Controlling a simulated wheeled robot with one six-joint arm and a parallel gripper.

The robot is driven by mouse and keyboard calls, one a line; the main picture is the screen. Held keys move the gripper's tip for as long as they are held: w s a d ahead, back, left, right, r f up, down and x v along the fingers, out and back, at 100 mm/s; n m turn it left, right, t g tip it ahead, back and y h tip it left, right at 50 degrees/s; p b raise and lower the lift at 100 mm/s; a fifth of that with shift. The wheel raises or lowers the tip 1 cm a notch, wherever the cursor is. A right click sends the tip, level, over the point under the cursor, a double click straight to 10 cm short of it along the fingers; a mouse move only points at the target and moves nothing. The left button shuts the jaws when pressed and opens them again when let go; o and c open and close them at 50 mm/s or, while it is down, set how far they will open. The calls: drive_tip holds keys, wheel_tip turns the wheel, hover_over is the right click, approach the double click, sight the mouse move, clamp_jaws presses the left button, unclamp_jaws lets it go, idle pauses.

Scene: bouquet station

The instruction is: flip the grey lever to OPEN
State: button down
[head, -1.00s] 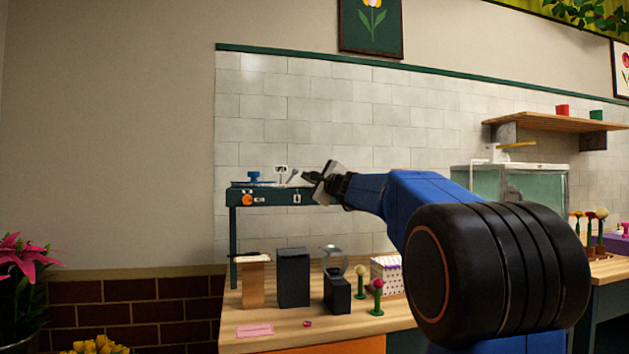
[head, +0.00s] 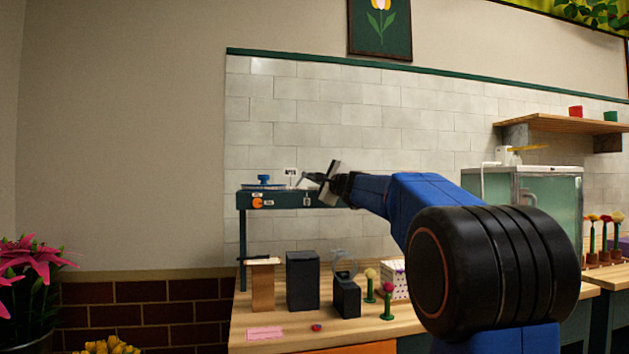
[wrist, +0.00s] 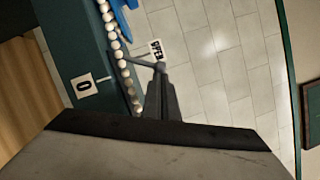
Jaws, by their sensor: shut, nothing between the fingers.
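The grey lever (wrist: 138,62) is a thin rod with a round knob, standing at the back edge of a dark green raised bench in the wrist view. A small white label with dark lettering (wrist: 152,51) is just beside its knob; the lettering is rotated and hard to read. My gripper (wrist: 159,82) is shut and empty, its fingertips right at the knob; I cannot tell whether they touch. In the head view my gripper (head: 310,179) is at the right part of the raised bench (head: 275,200), and the lever is too small to make out clearly there.
A row of white beads (wrist: 115,48) runs along the bench beside the lever. A blue knobbed part (head: 264,181) and an orange dial (head: 257,202) are to the left. Below, a black box (head: 302,281) and flowers stand on the wooden counter (head: 262,310). The tiled wall is close behind.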

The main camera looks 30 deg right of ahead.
drive_tip(key=shift+r, duration=0.1)
drive_tip(key=shift+w+a+r+n+g+y, duration=0.2)
drive_tip(key=shift+a+r+n, duration=0.25)
drive_tip(key=shift+n, duration=0.5)
drive_tip(key=shift+w+a+r+n+g+y, duration=0.1)
drive_tip(key=shift+a+r+n+g, duration=0.25)
drive_tip(key=shift+n, duration=0.6)
drive_tip(key=shift+w+a+r+n+g, duration=0.1)
drive_tip(key=shift+a+r+n+g, duration=0.2)
drive_tip(key=shift+a+n, duration=0.45)
drive_tip(key=shift+d, duration=0.25)
